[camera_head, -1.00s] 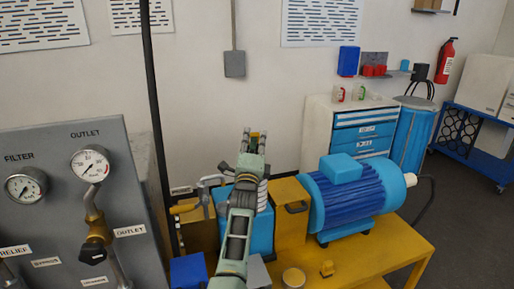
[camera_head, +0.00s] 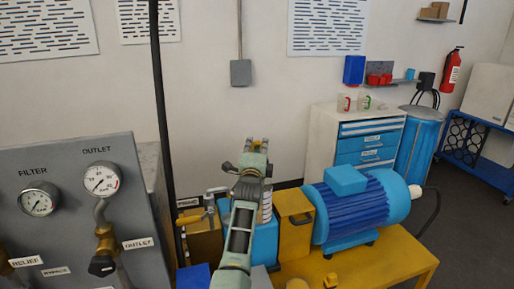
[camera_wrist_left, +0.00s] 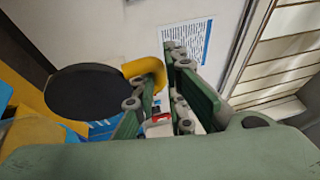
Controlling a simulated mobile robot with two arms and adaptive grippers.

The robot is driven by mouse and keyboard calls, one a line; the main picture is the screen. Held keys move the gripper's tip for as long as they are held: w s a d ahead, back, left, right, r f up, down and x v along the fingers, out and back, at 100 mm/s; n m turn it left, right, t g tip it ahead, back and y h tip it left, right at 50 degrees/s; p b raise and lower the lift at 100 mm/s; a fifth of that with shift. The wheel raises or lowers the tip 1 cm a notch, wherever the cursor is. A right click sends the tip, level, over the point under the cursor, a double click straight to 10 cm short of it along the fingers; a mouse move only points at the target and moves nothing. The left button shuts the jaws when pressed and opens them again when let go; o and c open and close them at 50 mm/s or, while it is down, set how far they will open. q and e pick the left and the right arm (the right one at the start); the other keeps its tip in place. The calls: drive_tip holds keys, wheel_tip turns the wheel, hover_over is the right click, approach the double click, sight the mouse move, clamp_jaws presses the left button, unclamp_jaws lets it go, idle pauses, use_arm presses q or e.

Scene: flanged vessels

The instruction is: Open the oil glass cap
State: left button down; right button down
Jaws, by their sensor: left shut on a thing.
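My left gripper (camera_head: 257,147) stands up in the middle of the head view, above and in front of the blue box (camera_head: 266,238) and a ribbed pale cylinder (camera_head: 267,206). Its green fingers also show in the left wrist view (camera_wrist_left: 172,85). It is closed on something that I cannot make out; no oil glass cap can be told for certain. In the wrist view a black disc (camera_wrist_left: 95,92) and a yellow bent piece (camera_wrist_left: 148,70) lie at the left finger. I cannot tell whether they touch it. My right gripper is not in view.
A grey gauge panel (camera_head: 75,220) and a dark upright pole (camera_head: 162,110) stand on the left. A yellow lever valve (camera_head: 192,217) is left of my arm. A blue motor (camera_head: 350,208) on a yellow bench (camera_head: 395,262) is on the right. Drawers (camera_head: 365,150) stand behind.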

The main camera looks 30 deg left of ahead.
use_arm(q)
drive_tip(key=c, duration=2.1)
unclamp_jaws()
drive_tip(key=shift+r, duration=0.85)
drive_tip(key=shift+s+r, duration=0.1)
drive_tip(key=shift+s+d+f, duration=0.25)
drive_tip(key=shift+s, duration=0.05)
drive_tip(key=f+v, duration=0.1)
drive_tip(key=v, duration=1)
drive_tip(key=shift+s+f, duration=0.1)
